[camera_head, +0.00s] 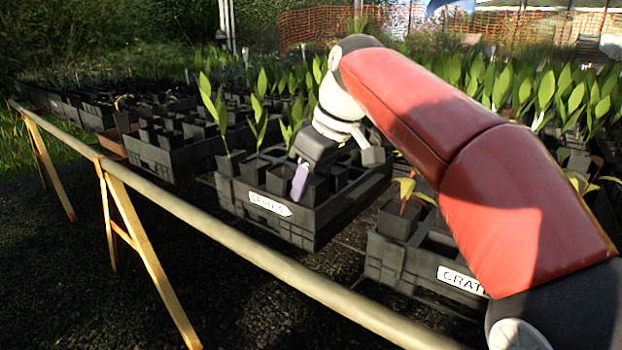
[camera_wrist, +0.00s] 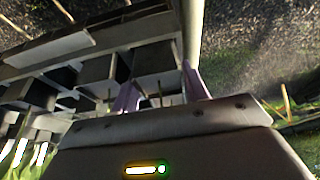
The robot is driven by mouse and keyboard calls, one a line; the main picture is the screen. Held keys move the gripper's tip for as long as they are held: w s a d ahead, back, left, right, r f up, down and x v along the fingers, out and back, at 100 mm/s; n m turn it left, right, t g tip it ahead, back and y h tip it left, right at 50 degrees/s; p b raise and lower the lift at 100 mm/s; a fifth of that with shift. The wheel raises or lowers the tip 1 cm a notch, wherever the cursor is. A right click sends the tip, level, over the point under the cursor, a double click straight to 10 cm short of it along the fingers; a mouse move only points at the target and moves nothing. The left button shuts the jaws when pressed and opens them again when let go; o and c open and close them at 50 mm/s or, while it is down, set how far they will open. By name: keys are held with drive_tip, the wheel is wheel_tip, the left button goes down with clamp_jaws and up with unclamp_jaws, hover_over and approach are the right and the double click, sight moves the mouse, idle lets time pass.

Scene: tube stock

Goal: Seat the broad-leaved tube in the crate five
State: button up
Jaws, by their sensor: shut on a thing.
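My gripper (camera_head: 312,178) is low over the middle black crate (camera_head: 285,228), its purple fingers down among the tubes. The crate's white label starts with "CRATE"; its number is too blurred to be sure of. In the wrist view my gripper (camera_wrist: 160,90) has its fingers apart on either side of a dark square tube (camera_wrist: 158,84), and is shut on it. The tube looks low in the crate among its neighbours; whether it is fully seated I cannot tell. Broad green leaves (camera_head: 291,132) rise beside the gripper, and which tube bears them is partly hidden.
Two broad-leaved tubes (camera_head: 229,160) stand at the left of the same crate. A crate at the right (camera_head: 400,258) holds a tube with yellowish-orange leaves (camera_head: 402,215). Another crate (camera_head: 165,155) stands at the left. A pale rail (camera_head: 240,238) runs along the bench front.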

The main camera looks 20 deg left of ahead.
drive_tip(key=shift+f, duration=0.25)
drive_tip(key=o, duration=1.5)
drive_tip(key=shift+c, duration=0.2)
drive_tip(key=p+v, duration=0.2)
drive_tip(key=v, duration=0.6)
